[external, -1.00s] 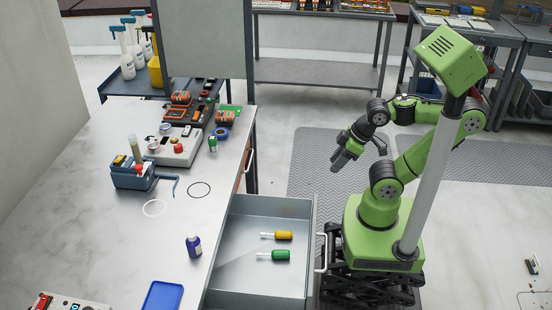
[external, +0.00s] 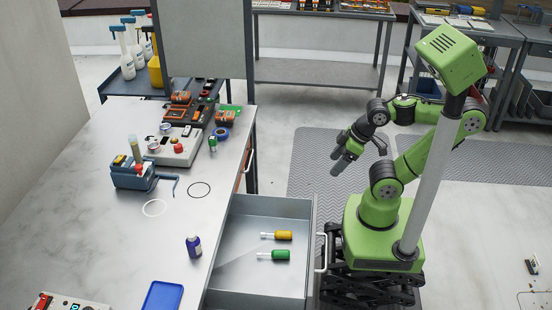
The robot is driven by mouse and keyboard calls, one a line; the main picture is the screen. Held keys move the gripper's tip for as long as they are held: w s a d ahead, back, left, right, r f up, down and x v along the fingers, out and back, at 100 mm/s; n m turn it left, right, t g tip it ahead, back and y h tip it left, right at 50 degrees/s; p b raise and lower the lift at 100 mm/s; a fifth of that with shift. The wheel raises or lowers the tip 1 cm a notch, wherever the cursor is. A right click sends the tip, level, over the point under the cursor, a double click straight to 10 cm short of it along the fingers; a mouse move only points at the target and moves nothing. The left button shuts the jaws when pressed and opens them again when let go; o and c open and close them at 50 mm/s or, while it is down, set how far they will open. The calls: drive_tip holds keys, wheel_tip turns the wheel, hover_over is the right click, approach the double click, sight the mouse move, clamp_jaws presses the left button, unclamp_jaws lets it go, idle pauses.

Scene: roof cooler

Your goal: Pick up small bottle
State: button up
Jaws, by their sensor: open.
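A small dark blue bottle (external: 193,246) with a light label and dark cap stands upright on the grey workbench (external: 85,215), near its right edge. A smaller green bottle (external: 213,144) stands further back on the bench, beside a blue roll of tape. My gripper (external: 341,164) is open and empty, pointing down and left. It hangs over the floor mat, right of the bench and well apart from both bottles.
An open drawer (external: 233,290) juts out right of the bench, between it and my base. A yellow-handled tool (external: 276,236) and a green-handled tool (external: 274,255) lie inside. A blue tray (external: 163,296) lies near the blue bottle. A blue vise-like device (external: 133,178) stands further left.

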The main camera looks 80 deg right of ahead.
drive_tip(key=w+a+r+n+t+y+p, duration=0.3)
drive_tip(key=w+a, duration=0.4)
drive_tip(key=w, duration=0.6)
drive_tip(key=n+t+y+p, duration=0.2)
drive_tip(key=n+y+p, duration=0.2)
drive_tip(key=y+p, duration=0.15)
approach(194, 244)
drive_tip(key=shift+h, duration=0.25)
drive_tip(key=x, duration=0.3)
drive_tip(key=d+f+x, duration=0.1)
drive_tip(key=x, duration=0.6)
drive_tip(key=shift+w+f, duration=0.3)
drive_tip(key=shift+w, duration=0.1)
drive_tip(key=shift+s+r, duration=0.1)
drive_tip(key=shift+c, duration=0.3)
drive_tip(key=c, duration=1)
